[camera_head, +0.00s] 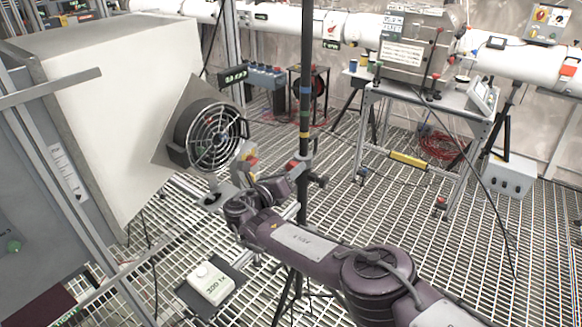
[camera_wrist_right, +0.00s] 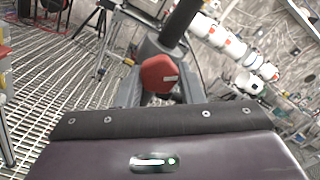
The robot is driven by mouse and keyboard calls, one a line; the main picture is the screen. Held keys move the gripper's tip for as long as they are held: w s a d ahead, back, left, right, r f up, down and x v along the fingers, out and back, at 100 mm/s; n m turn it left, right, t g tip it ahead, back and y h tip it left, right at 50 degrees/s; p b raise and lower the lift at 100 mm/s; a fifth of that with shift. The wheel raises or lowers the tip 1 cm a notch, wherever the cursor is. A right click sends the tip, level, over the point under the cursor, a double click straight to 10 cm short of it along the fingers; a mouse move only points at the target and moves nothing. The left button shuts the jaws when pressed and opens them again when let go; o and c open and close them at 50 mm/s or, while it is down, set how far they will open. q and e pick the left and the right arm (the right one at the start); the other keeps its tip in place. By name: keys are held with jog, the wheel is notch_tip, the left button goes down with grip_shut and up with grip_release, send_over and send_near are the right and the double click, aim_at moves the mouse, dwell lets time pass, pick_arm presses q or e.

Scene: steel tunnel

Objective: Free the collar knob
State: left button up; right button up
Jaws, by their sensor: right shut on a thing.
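A dark upright pole (camera_head: 305,110) with coloured bands stands in the middle of the head view. A collar (camera_head: 317,181) sits around it at about mid-height. The red collar knob (camera_wrist_right: 158,73) shows large in the right wrist view, with a pale mark on its face, beside the dark pole (camera_wrist_right: 181,22). My right gripper (camera_head: 292,172) is at the collar, and its jaws (camera_wrist_right: 158,92) are shut on the knob from both sides. In the head view the knob is mostly hidden by the gripper. My left gripper is not in view.
A round fan (camera_head: 212,137) on a pale square duct (camera_head: 105,100) stands left of the pole. A bench (camera_head: 440,98) with a steel box (camera_head: 412,57) stands at the right. Open grating lies right of the pole.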

dwell(0.5)
jog(key=o, duration=1)
jog(key=shift+v, duration=3.85)
